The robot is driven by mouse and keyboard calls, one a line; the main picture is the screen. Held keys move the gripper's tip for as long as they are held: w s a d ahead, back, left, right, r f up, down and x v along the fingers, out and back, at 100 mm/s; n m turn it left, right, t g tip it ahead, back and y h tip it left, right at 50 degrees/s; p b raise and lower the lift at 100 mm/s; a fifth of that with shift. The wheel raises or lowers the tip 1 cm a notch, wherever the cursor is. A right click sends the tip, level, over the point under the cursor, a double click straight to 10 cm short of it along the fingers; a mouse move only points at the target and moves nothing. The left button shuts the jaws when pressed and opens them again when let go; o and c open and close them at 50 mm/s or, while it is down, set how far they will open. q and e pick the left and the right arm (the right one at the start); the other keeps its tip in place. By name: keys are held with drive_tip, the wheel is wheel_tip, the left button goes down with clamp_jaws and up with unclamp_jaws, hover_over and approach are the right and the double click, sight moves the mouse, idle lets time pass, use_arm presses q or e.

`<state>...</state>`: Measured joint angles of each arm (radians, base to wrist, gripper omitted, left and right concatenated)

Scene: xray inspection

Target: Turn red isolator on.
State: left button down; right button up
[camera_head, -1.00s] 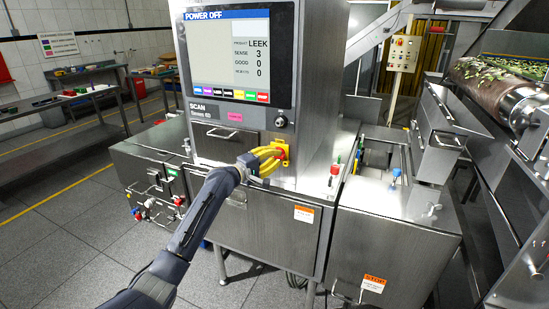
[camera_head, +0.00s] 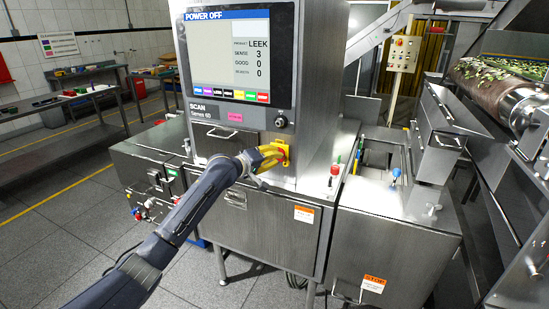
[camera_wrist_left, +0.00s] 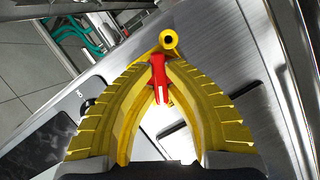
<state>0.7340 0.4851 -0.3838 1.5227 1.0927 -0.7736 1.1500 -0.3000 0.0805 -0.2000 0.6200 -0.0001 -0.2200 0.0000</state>
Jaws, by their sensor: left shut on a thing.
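The red isolator is a small red handle on a yellow plate on the front of the steel scanner cabinet. In the head view it shows just at my fingertips (camera_head: 282,152). In the left wrist view the red handle (camera_wrist_left: 158,78) lies between the tips of my yellow fingers. My left gripper (camera_head: 278,155) is shut on the handle, and the fingers hide part of it. The wrist view shows the gripper rolled relative to the cabinet face. The screen (camera_head: 228,55) above reads POWER OFF. My right gripper is in neither view.
A key switch (camera_head: 281,122) sits on the panel just above the isolator. A red button (camera_head: 334,170) stands to the right on the cabinet. A steel conveyor housing (camera_head: 390,215) is at the right. Open floor (camera_head: 60,230) lies at the left.

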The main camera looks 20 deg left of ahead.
use_arm(q)
drive_tip(key=m+y, duration=0.2)
drive_tip(key=m, duration=0.2)
drive_tip(key=m+y, duration=0.3)
drive_tip(key=m, duration=0.1)
drive_tip(key=shift+d+r+m+g+y, duration=0.1)
drive_tip(key=shift+d+m+g+y, duration=0.05)
drive_tip(key=shift+m+g+y, duration=0.2)
idle(0.6)
drive_tip(key=c, duration=1.4)
unclamp_jaws()
drive_tip(key=shift+s, duration=0.1)
drive_tip(key=v, duration=1.1)
drive_tip(key=shift+s+r, duration=0.25)
drive_tip(key=shift+s, duration=0.1)
drive_tip(key=shift+f, duration=0.1)
